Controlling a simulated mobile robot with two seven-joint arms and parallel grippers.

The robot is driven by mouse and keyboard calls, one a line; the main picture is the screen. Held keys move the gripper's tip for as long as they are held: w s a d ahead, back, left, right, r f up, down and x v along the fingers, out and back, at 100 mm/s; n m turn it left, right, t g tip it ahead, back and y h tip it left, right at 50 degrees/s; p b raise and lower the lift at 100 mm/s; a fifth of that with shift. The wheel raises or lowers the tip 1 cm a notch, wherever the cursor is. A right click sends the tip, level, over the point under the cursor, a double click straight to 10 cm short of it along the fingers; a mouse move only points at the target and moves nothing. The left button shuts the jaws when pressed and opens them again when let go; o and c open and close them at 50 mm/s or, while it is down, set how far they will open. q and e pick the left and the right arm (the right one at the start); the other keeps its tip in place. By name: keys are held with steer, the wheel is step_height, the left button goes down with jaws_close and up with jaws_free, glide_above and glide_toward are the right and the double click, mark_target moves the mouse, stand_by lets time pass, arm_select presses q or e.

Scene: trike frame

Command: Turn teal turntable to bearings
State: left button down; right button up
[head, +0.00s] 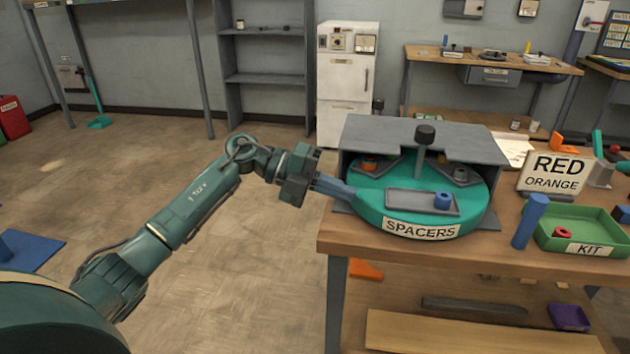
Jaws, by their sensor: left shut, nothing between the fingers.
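The teal turntable (369,207) sits on the wooden bench under a grey cover with an open front. Its front label (419,229) reads SPACERS. A grey tray (405,203) on its front part holds a blue spacer (442,200). Further compartments with an orange ring (369,163) and a small dark part lie partly under the cover. A dark knob on a post (425,135) stands at the middle. My left gripper (350,194) is shut and empty, its tips at the turntable's left rim; I cannot tell whether they touch. My right gripper is not in view.
To the right stand a RED ORANGE sign (556,172), a blue cylinder (530,221) and a green KIT tray (606,223) with a red ring (562,232). The grey cover (385,131) stands over the turntable's back. Floor left of the bench is mostly clear.

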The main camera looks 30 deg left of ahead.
arm_select(q)
steer(key=shift+r+x, duration=0.2)
steer(key=shift+x, duration=0.65)
steer(key=shift+r+x, duration=0.15)
steer(key=shift+x, duration=0.65)
steer(key=shift+r+x, duration=0.2)
steer(key=shift+x, duration=0.65)
steer(key=shift+d, duration=0.2)
